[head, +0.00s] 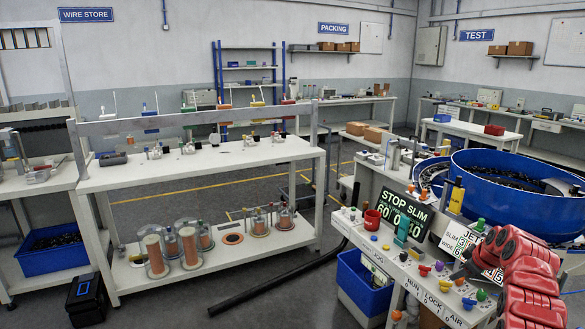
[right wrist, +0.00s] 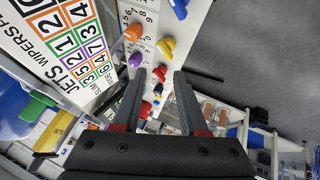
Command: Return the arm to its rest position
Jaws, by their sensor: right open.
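My right arm, with red segmented covers, comes in at the lower right of the head view. Its gripper (head: 466,268) is over the control bench at the right, partly hidden by the arm. In the right wrist view the gripper (right wrist: 159,75) is open, its two grey fingers apart with nothing held. A red knob (right wrist: 160,73) shows in the gap, beyond the fingertips. A yellow knob (right wrist: 166,47), a purple knob (right wrist: 135,60) and an orange knob (right wrist: 133,32) are near it on the panel. My left gripper is not in view.
A blue bin (head: 362,282) is below left. Open floor lies left of the bench.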

